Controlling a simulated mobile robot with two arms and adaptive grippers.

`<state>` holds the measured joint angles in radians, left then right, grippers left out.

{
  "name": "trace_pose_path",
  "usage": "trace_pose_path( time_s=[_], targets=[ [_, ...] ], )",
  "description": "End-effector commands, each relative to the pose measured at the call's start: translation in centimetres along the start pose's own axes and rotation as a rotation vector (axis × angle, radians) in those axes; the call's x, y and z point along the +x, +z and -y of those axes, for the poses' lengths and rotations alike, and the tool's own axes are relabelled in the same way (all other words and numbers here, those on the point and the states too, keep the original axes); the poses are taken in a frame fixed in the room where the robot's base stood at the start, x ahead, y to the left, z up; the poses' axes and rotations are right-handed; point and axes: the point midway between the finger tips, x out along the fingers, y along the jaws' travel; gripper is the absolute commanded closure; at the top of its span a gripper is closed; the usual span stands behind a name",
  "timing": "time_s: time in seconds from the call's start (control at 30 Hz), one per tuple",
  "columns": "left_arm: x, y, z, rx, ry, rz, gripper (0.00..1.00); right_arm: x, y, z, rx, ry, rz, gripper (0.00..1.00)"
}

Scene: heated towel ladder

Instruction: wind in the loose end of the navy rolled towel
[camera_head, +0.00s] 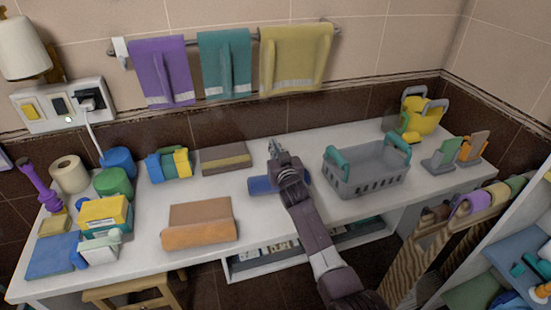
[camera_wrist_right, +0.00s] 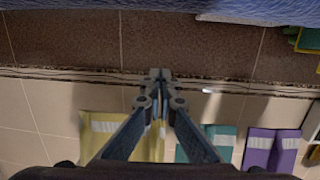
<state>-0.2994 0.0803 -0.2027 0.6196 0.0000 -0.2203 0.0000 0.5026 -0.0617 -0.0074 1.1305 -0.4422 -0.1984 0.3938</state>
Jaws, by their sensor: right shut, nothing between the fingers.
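The navy rolled towel (camera_head: 262,185) lies on the white counter, left of the grey basket. My right gripper (camera_head: 273,148) reaches over it, so its middle and right part are hidden, and I cannot make out a loose end. The fingertips point toward the back wall, past the towel. In the right wrist view the right gripper (camera_wrist_right: 160,75) is shut and empty, its fingertips together. A blue textured band, probably the navy towel, runs along the top edge there (camera_wrist_right: 120,8). My left gripper is not in view.
A grey basket (camera_head: 362,181) with teal handles stands right of the towel. A brown folded towel (camera_head: 199,222) lies to the left, a brown and yellow block (camera_head: 226,159) behind. Purple (camera_head: 160,70), teal (camera_head: 224,65) and yellow (camera_head: 294,60) towels hang on the wall rail.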

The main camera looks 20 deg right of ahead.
Motion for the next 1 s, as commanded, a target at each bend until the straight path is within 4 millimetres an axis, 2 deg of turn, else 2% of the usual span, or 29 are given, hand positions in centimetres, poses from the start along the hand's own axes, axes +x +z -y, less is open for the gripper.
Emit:
trace_pose_path(
  time_s=[0.13, 0.3, 0.4, 0.57, 0.9, 1.0],
  targets=[
    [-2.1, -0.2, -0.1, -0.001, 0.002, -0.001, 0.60, -1.8, -1.2, 0.8, -0.012, -0.003, 0.007, 1.00],
    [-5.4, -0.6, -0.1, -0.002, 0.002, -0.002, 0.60, -6.2, -3.2, 2.8, -0.016, -0.003, 0.009, 1.00],
    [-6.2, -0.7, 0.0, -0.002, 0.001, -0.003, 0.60, -7.9, -3.7, 3.7, -0.006, -0.002, 0.004, 1.00],
    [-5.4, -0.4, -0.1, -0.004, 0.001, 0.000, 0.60, -8.4, -2.8, 4.0, -0.001, 0.000, 0.000, 1.00],
    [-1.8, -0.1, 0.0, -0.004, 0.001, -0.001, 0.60, -7.8, 1.3, 4.0, -0.001, -0.001, 0.001, 1.00],
    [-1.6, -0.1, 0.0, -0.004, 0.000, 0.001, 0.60, -7.8, 1.5, 4.0, -0.001, -0.001, 0.000, 1.00]
  ],
)
